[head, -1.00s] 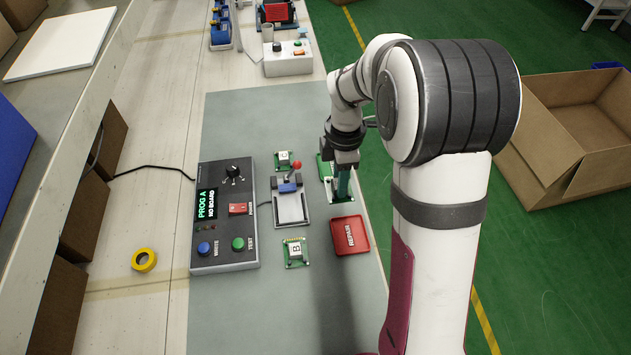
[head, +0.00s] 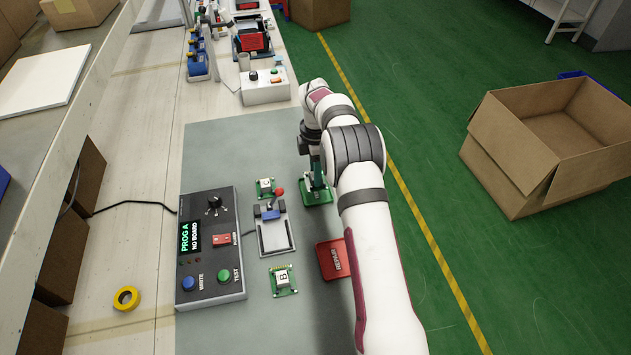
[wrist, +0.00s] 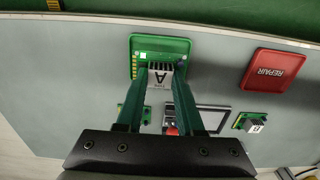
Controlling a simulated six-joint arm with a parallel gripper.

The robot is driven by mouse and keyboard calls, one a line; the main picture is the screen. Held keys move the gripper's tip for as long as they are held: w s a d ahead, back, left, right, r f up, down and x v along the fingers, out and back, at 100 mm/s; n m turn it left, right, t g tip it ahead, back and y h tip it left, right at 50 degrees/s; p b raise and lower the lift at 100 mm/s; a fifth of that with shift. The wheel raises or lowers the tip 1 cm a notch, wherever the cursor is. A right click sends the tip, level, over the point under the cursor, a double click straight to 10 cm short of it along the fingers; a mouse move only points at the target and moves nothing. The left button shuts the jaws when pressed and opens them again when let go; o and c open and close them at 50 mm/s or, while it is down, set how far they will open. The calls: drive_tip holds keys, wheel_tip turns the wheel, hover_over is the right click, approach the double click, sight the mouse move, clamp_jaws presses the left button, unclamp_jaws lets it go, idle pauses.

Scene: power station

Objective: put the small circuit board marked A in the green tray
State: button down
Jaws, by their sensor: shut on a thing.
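The green tray (wrist: 183,45) is directly beneath the fingertips in the wrist view, and the board overlaps the tray's near part. I cannot tell whether the board touches the tray floor. In the head view my gripper (head: 318,184) points down over the green tray (head: 316,203), right of the test fixture; the board there is hidden by the fingers.
The red REPAIR tray (head: 332,260) lies nearer than the green tray. Board C (head: 265,187), board B (head: 283,280) and the fixture with a red-knobbed lever (head: 274,232) are to the left. The programmer box (head: 211,245) stands further left. The mat's near part is clear.

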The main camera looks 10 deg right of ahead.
drive_tip(key=shift+f, duration=1.9)
drive_tip(key=shift+f, duration=0.1)
drive_tip(key=c, duration=0.5)
unclamp_jaws()
drive_tip(key=shift+c, duration=0.2)
wheel_tip(320, 180, up, 12)
drive_tip(key=shift+r, duration=0.15)
drive_tip(key=s+a+r+m, duration=0.4)
drive_tip(key=s+r+m, duration=0.6)
drive_tip(key=s, duration=0.4)
drive_tip(key=s+a+f+m+y, duration=0.1)
drive_tip(key=s+m, duration=0.5)
drive_tip(key=s, duration=0.7)
drive_tip(key=s+a+f+m, duration=0.1)
drive_tip(key=s+m, duration=0.6)
drive_tip(key=s, duration=0.7)
drive_tip(key=shift+s+a+m+y, duration=0.15)
drive_tip(key=shift+a+m+y, duration=0.2)
drive_tip(key=shift+a, duration=0.3)
